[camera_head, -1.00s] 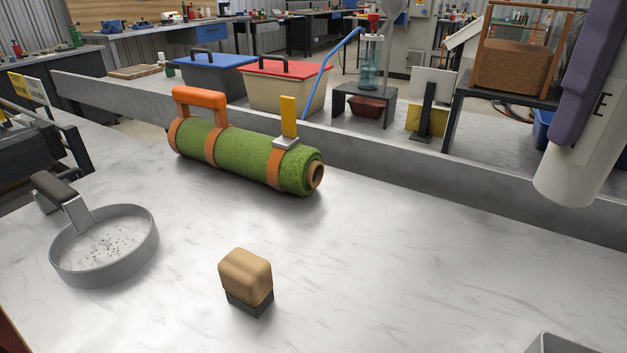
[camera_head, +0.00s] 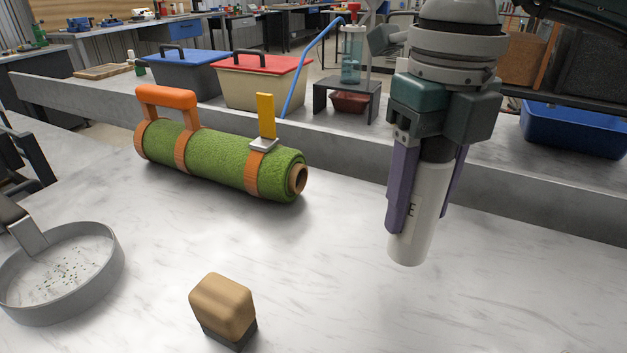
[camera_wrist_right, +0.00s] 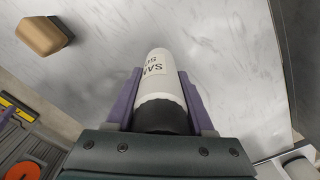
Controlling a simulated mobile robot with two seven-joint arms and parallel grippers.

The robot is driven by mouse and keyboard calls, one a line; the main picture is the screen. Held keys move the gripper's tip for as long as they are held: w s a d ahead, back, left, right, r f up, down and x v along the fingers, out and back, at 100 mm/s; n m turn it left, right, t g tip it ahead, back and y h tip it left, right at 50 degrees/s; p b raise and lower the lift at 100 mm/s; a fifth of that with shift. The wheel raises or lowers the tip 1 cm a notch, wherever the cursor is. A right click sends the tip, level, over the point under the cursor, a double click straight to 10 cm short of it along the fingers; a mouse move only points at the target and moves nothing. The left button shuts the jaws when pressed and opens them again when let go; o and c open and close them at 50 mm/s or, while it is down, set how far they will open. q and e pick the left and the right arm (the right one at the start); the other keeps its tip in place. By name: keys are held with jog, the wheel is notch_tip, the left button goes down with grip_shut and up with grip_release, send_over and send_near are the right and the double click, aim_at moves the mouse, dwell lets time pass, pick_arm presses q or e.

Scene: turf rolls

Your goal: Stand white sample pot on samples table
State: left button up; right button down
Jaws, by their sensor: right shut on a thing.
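The white sample pot (camera_head: 424,215) is a white cylinder with a dark cap and dark lettering on its side. My right gripper (camera_head: 426,190) is shut on it, with a purple finger on each side. The pot hangs slightly tilted, cap end up, and appears to be above the white marbled table (camera_head: 330,290). In the right wrist view the pot (camera_wrist_right: 160,80) lies between the purple fingers, its dark cap nearest the palm. My left gripper is not in view.
A green turf roll (camera_head: 215,160) with orange straps lies at the back left. A wood-topped block (camera_head: 222,306) stands at front, and a round grey sieve pan (camera_head: 65,285) at left. A raised grey ledge (camera_head: 340,165) runs behind. The table's right front is clear.

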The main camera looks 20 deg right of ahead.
aim_at(433, 146)
jog(key=shift+f, duration=3.15)
jog(key=shift+f+b, duration=0.15)
jog(key=shift+b, duration=0.2)
jog(key=shift+c, duration=1.4)
grip_release()
notch_tip(433, 146, up, 12)
jog(key=shift+r+p, duration=0.2)
jog(key=shift+p, duration=0.1)
